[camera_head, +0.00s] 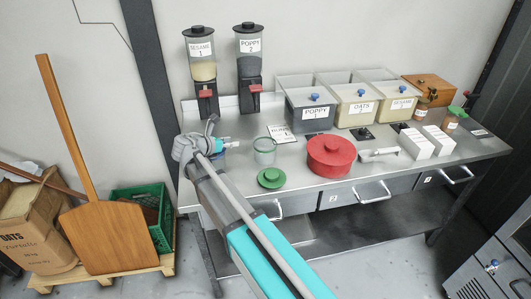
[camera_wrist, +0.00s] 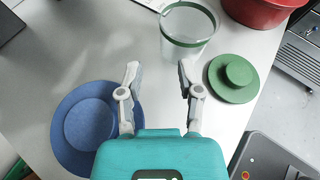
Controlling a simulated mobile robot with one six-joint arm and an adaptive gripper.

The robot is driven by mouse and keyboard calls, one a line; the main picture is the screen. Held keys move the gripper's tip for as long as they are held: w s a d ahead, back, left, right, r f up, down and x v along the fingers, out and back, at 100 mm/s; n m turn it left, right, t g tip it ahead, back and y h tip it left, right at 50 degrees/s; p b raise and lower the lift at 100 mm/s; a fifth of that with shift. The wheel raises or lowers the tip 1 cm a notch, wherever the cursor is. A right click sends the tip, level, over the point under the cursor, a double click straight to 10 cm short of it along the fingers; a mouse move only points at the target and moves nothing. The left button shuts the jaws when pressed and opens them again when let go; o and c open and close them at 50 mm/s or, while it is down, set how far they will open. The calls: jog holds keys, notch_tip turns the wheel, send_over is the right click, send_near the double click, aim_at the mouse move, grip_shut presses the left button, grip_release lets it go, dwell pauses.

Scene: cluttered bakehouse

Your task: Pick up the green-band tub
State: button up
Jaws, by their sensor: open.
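The green-band tub (camera_head: 265,151) is a clear, open-topped tub with a green band near its rim. It stands upright on the steel bench and looks empty. In the wrist view the tub (camera_wrist: 187,35) is beyond my fingertips, nearer the right finger. My gripper (camera_wrist: 158,72) is open with nothing between its fingers. In the head view my gripper (camera_head: 226,143) is just left of the tub, apart from it. A green lid (camera_wrist: 233,78) lies right of the tub in the wrist view; in the head view this lid (camera_head: 271,178) is at the bench's front edge.
A blue lid (camera_wrist: 88,122) lies under and left of my gripper. A red round container (camera_head: 331,155) stands right of the tub. A label card (camera_head: 284,133) lies behind it. Dispensers (camera_head: 204,72) and ingredient bins (camera_head: 313,111) stand at the back. Bare bench shows left of the tub.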

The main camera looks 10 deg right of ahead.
jog(key=b, duration=0.3)
send_near(256, 138)
jog(key=shift+x, duration=2.2)
jog(key=shift+w+f, duration=0.1)
jog(key=shift+w, duration=0.05)
jog(key=shift+b+x, duration=1.05)
jog(key=shift+x, duration=1.65)
jog(key=shift+c, duration=0.3)
grip_shut()
